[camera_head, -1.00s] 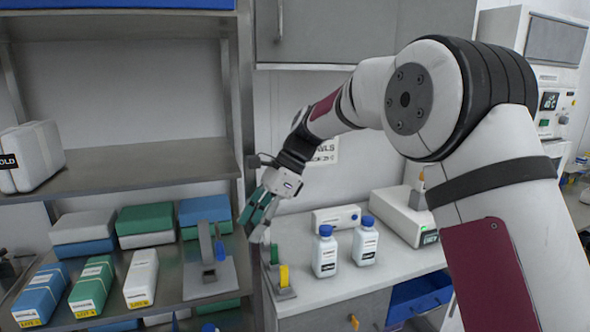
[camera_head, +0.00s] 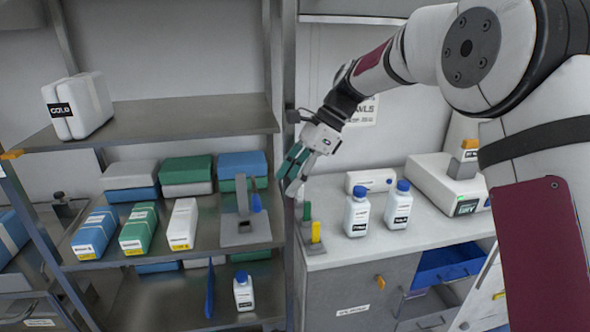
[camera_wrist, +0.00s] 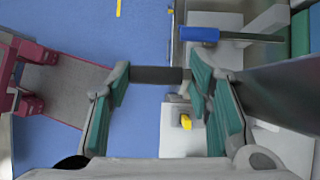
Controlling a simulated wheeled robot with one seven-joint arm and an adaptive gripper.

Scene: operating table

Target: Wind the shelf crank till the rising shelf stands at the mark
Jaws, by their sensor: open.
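A blue handle on a dark rod also shows at the top of the wrist view (camera_wrist: 198,34). My gripper (camera_head: 293,176) is open, right of and above the crank, by the rack's right front post. In the wrist view its teal fingers (camera_wrist: 158,76) are spread, with a dark bar between the tips; I cannot tell what the bar is. The upper shelf (camera_head: 190,119) bears a white COLD box. An orange tag (camera_head: 11,155) is at its left end.
Coloured boxes (camera_head: 186,170) fill the lower shelf left of the crank. On the counter at the right stand two blue-capped bottles (camera_head: 357,211) and a small yellow and green piece (camera_head: 316,232). A blue drawer (camera_head: 445,262) hangs open below.

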